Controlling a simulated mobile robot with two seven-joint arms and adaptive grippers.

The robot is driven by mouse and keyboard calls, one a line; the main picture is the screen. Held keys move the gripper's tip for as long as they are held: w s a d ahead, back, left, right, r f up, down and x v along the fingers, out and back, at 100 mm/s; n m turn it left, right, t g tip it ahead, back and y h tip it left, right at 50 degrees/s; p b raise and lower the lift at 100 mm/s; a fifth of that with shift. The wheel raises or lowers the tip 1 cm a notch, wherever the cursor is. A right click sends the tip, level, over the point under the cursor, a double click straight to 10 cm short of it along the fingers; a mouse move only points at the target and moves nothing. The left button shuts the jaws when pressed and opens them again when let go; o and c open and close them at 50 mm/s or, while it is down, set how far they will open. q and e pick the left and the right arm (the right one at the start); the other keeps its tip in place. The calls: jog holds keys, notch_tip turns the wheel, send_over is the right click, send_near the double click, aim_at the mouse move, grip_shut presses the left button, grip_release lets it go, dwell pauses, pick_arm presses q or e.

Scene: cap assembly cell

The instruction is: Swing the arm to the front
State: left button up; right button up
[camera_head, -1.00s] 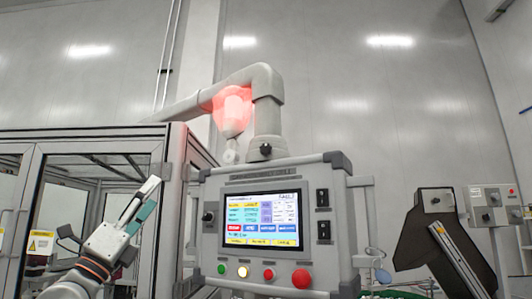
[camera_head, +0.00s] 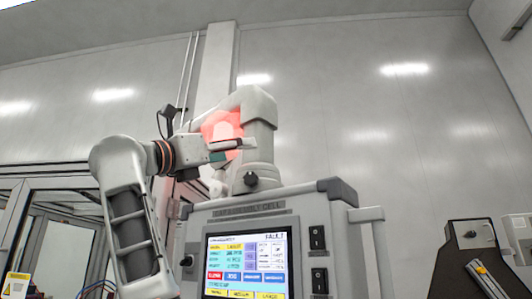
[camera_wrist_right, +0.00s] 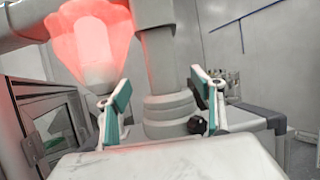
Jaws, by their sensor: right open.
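One arm of mine rises at the lower left of the head view and bends right at its elbow. Its gripper (camera_head: 233,150) lies roughly level in front of the red glowing lamp (camera_head: 212,124). The right wrist view shows this lamp and the grey column close ahead, so I take it as my right gripper. There its teal-padded fingers (camera_wrist_right: 160,108) are spread apart with nothing between them. The column's ringed base (camera_wrist_right: 168,112) shows beyond the gap; I cannot tell the exact distance. My left gripper is not in view.
A control panel (camera_head: 300,230) with a lit screen (camera_head: 246,262) stands below the column. A glazed enclosure (camera_head: 50,236) is at the left. A dark stand (camera_head: 462,262) is at the lower right. The space above the panel's right side looks clear.

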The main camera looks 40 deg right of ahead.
jog(key=x, duration=0.2)
jog(key=p+x, duration=0.1)
jog(key=x, duration=0.4)
jog(key=shift+s+d+r, duration=0.25)
jog(key=shift+d, duration=0.05)
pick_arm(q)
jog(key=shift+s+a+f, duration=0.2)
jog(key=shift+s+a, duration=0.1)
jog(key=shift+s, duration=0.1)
pick_arm(e)
jog(key=shift+d+r, duration=0.1)
jog(key=shift+d, duration=0.25)
jog(key=shift+c, duration=0.4)
jog(key=c, duration=1.5)
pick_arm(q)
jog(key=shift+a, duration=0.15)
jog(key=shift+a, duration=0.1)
